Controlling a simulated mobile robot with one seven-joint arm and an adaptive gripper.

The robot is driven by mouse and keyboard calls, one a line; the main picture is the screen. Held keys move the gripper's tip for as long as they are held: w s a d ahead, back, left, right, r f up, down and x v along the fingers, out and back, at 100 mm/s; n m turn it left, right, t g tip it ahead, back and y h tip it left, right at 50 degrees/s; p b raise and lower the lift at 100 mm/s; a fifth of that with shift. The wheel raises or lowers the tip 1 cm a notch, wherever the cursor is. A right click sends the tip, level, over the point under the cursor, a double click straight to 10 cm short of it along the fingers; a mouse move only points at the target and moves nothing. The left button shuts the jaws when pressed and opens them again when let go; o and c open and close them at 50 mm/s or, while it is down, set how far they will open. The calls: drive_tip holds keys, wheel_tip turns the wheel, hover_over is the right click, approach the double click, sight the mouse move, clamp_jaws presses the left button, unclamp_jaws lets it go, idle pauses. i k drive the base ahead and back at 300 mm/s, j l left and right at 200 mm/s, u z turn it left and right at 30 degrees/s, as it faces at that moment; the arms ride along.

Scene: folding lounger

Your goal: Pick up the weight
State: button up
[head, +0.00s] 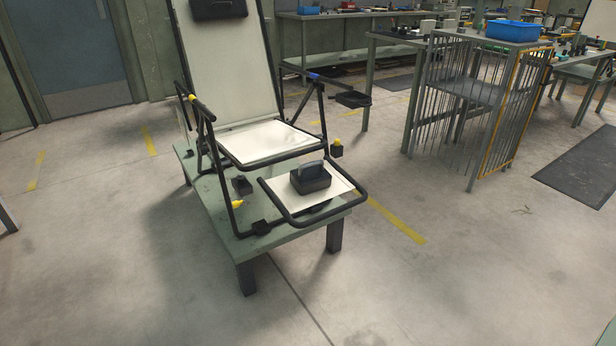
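A dark grey block with a raised handle (311,180), which looks like the weight, rests on the pale footrest panel (283,191) of the folding lounger. The lounger (268,143) has a dark tubular frame, a pale seat and a raised backrest. It stands on a low green table (216,205). The weight sits upright, and its top and front are unobstructed in the head view. My gripper is not in view.
A smaller dark block (241,186) is on the table beside the footrest. A black tray (351,99) sticks out right of the lounger. The floor in front is clear.

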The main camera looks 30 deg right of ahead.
sight(311, 177)
drive_tip(key=l, duration=0.5)
drive_tip(key=i+l+z, duration=0.1)
drive_tip(key=l, duration=0.35)
drive_tip(key=i+l, duration=0.1)
drive_tip(key=l, duration=0.35)
drive_tip(key=i+l+z, duration=0.15)
drive_tip(key=l, duration=0.8)
drive_tip(key=i+l+z, duration=0.1)
drive_tip(key=l, duration=0.35)
drive_tip(key=i+l, duration=0.2)
drive_tip(key=l, duration=0.25)
drive_tip(key=i+l+z, duration=0.1)
drive_tip(key=l, duration=0.35)
